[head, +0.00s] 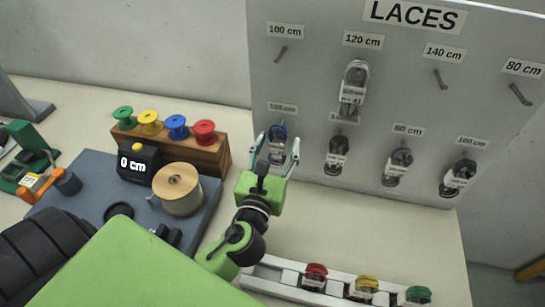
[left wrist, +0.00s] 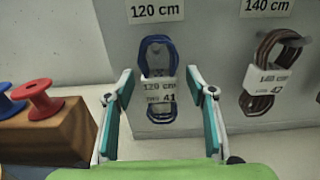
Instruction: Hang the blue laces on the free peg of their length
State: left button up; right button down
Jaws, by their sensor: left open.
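The blue laces (head: 277,133) hang at the lower left of the lace board (head: 300,90), under a label that reads 120 cm in the left wrist view. There the blue laces (left wrist: 158,55) carry a white tag reading 120 cm and 41. My left gripper (head: 277,148) is open in front of them, one finger on each side; no grip shows. In the upper row, the 100 cm peg (head: 281,53), 140 cm peg (head: 439,79) and 80 cm peg (head: 520,95) are bare. My right gripper is out of view.
Brown laces (head: 337,155) and two dark bundles (head: 397,166) (head: 459,178) hang in the lower row. A tray (head: 288,290) with red, yellow and green bundles lies in front. A wooden spool rack (head: 215,155) and a grey station (head: 85,195) stand left.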

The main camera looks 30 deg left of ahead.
pick_arm(q)
jog(key=v, duration=1.1)
jog(key=shift+s, duration=0.2)
jog(key=shift+d, duration=0.1)
